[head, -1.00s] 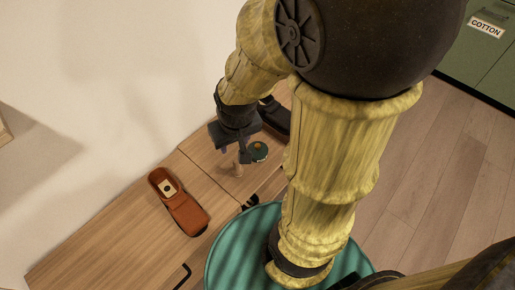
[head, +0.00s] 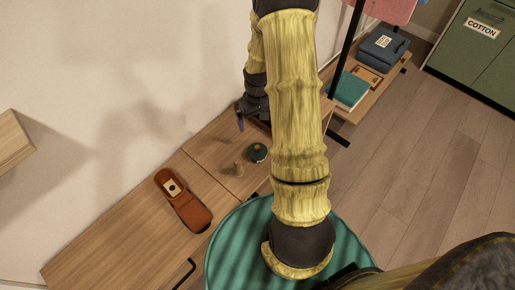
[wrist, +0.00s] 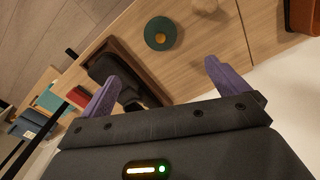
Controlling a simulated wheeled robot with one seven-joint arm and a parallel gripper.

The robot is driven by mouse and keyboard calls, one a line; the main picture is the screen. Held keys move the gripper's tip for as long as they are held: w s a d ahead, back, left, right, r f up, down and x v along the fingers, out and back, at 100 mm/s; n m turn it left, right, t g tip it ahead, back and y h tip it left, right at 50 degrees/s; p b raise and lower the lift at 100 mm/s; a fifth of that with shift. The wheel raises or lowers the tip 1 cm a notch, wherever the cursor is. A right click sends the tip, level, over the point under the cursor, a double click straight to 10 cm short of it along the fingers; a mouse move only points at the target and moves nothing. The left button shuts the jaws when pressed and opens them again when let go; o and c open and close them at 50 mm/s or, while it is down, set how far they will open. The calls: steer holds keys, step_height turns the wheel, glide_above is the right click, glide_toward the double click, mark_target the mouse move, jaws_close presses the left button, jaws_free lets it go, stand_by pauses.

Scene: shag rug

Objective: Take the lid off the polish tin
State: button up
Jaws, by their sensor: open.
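The polish tin (head: 257,152) is a small, round, dark green thing with a gold-orange centre, on the wooden bench top. It also shows in the wrist view (wrist: 159,33), beyond my fingertips; from above I cannot tell the lid from the body. My gripper (wrist: 163,85) has its two purple fingers spread, with nothing between them. In the head view my gripper (head: 241,122) is above the bench, up and left of the tin and apart from it, partly hidden by my arm.
A small pale wooden piece (head: 238,169) stands beside the tin. A dark shoe (wrist: 118,75) lies in a brown tray below my gripper.

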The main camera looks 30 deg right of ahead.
steer(key=shift+f, duration=0.1)
steer(key=b, duration=0.3)
glide_toward(258, 147)
steer(key=f, duration=0.5)
steer(key=shift+w+f, duration=0.15)
steer(key=shift+w, duration=0.1)
steer(key=shift+f, duration=0.1)
step_height(258, 147, down, 5)
steer(key=shift+s+a+f+b, duration=0.1)
steer(key=shift+b, duration=0.3)
steer(key=shift+c, duration=0.5)
steer(key=c, duration=1)
